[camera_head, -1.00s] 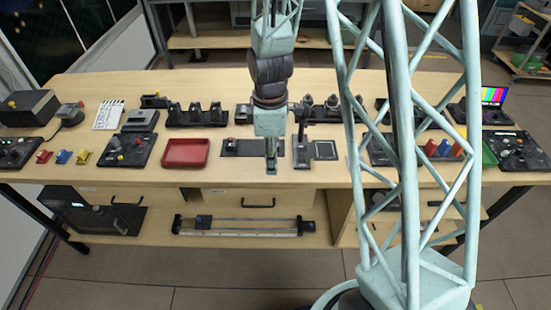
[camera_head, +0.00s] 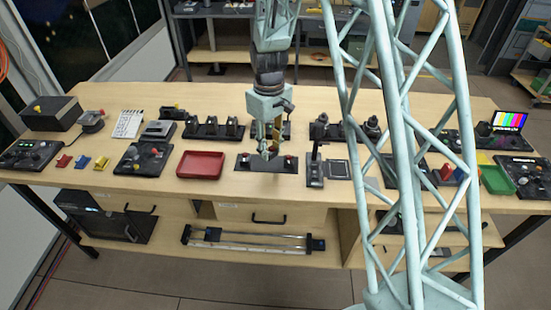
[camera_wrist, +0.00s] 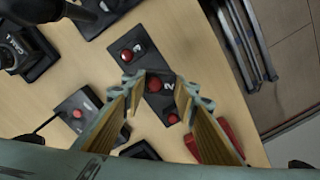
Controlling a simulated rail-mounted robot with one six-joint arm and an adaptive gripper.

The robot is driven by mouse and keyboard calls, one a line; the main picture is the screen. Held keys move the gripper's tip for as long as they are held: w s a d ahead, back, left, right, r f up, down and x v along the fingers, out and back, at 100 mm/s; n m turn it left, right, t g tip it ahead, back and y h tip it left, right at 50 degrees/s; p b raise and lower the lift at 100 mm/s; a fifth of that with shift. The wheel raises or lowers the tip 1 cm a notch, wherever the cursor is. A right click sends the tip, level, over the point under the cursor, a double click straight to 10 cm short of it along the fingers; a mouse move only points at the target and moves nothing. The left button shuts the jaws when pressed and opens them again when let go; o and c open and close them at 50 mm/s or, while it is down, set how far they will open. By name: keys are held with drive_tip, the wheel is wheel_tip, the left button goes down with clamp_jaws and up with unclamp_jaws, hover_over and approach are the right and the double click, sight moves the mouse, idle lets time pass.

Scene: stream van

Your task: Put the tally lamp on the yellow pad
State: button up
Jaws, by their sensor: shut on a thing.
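My gripper (camera_wrist: 160,94) has its two yellow-brown fingers on either side of a small black lamp block with a red dome, the tally lamp (camera_wrist: 154,84), marked "2". It is shut on this lamp; whether the lamp is clear of the surface below I cannot tell. Other red-domed lamps, one beyond it (camera_wrist: 127,54) and one nearer (camera_wrist: 172,118), lie along the same line. In the head view my gripper (camera_head: 267,152) is over the dark mat (camera_head: 246,165), with red domes to its left and right. A yellow patch (camera_head: 484,158) shows behind my frame at right; I cannot tell whether it is the yellow pad.
A red tray (camera_head: 201,164) lies left of the mat, and a black stand (camera_head: 315,170) is close on its right. A green tray (camera_head: 496,180) and a colour-bar screen (camera_head: 509,121) are at the right. Small red, blue and yellow pieces lie at the left. Bare wood runs along the front edge.

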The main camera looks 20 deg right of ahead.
drive_tip(key=w+r+m, duration=0.1)
drive_tip(key=w+m, duration=0.4)
drive_tip(key=w, duration=0.2)
drive_tip(key=shift+w+a+r, duration=0.2)
drive_tip(key=shift+w+a, duration=0.1)
drive_tip(key=shift+w, duration=0.1)
